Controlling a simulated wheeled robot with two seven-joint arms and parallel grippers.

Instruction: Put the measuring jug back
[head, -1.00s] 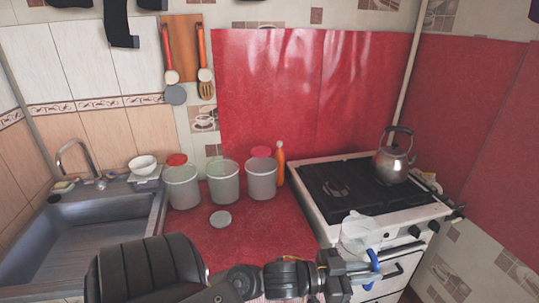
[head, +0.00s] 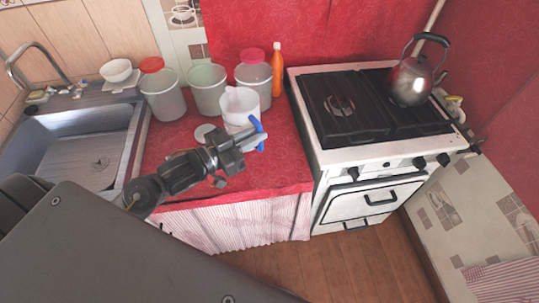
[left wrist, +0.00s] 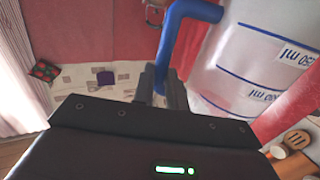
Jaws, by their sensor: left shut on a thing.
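The measuring jug (head: 238,106) is white and translucent with a blue handle (head: 257,132). It is roughly upright at the red counter (head: 282,170), in front of the right-hand canister. I cannot tell whether its base touches the counter. My left gripper (head: 248,140) is shut on the blue handle. In the left wrist view, the jug (left wrist: 265,60) with blue "ml" markings fills the right side, and the handle (left wrist: 178,35) runs down to my left gripper (left wrist: 162,88). My right gripper is not in view.
Three pale canisters, left (head: 165,100), middle (head: 207,92) and right (head: 253,74), stand behind, with an orange bottle (head: 277,68). A grey round lid (head: 205,133) lies beside the jug. The sink (head: 85,140) is left; the stove (head: 355,150) with a kettle (head: 410,82) is right.

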